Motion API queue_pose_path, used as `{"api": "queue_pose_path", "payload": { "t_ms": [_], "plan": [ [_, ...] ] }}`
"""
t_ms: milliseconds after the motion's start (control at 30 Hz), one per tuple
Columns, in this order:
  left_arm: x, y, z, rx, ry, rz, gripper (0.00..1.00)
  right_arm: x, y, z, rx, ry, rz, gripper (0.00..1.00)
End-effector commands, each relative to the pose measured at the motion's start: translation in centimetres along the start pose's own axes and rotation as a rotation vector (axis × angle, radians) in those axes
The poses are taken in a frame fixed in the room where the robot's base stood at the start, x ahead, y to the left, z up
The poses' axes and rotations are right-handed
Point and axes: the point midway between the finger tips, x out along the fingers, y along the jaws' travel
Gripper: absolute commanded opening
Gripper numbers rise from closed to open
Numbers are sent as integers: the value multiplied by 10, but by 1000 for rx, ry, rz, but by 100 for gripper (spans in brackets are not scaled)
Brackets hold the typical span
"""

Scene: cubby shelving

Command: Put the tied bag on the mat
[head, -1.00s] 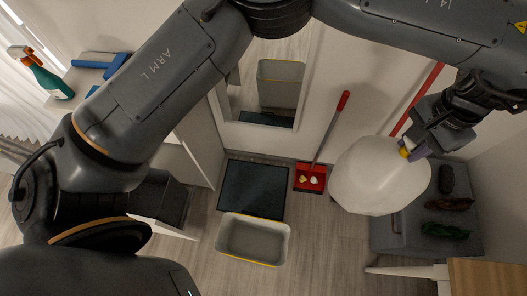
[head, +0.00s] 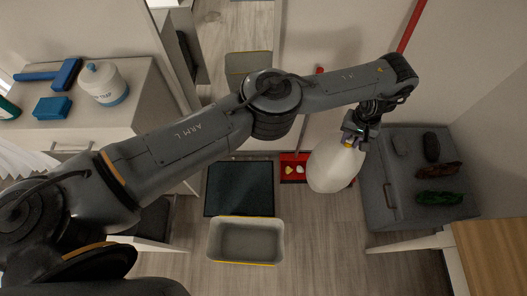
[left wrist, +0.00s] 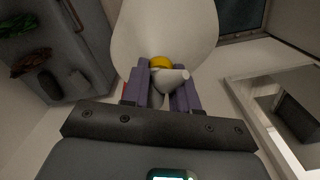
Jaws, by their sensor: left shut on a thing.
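The tied bag (head: 334,168) is white and rounded, with a yellow tie at its neck. My left gripper (head: 352,142) is shut on the bag's neck, and the bag hangs below it. In the left wrist view the bag (left wrist: 165,35) fills the top middle, with its yellow tie and white knot between the purple fingers of the gripper (left wrist: 162,88). The dark mat (head: 239,188) lies on the floor to the left of the bag, and the bag is not over it. My right gripper does not show.
A grey bin (head: 246,240) stands just in front of the mat. A red dustpan (head: 293,168) sits between mat and bag.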

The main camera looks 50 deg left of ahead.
Motion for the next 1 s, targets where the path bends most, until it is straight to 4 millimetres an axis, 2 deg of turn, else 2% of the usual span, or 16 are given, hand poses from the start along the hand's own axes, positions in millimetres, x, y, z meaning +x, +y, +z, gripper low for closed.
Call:
{"api": "queue_pose_path", "payload": {
  "t_ms": [33, 200, 467, 667, 867, 1000],
  "plan": [
    [20, -9, 0, -34, -8, 4, 0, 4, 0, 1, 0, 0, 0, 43],
    [64, -28, 2, -118, -6, 6, 0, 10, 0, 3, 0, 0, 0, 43],
    [119, -54, 10, -216, -6, 5, 0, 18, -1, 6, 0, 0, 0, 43],
    [157, -83, 14, -296, -5, 5, 0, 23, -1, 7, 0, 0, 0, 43],
    [200, -127, 21, -396, -3, 2, 0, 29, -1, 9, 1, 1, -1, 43],
    [233, -165, 31, -474, -1, 0, 0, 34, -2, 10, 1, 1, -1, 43]
  ]
}}
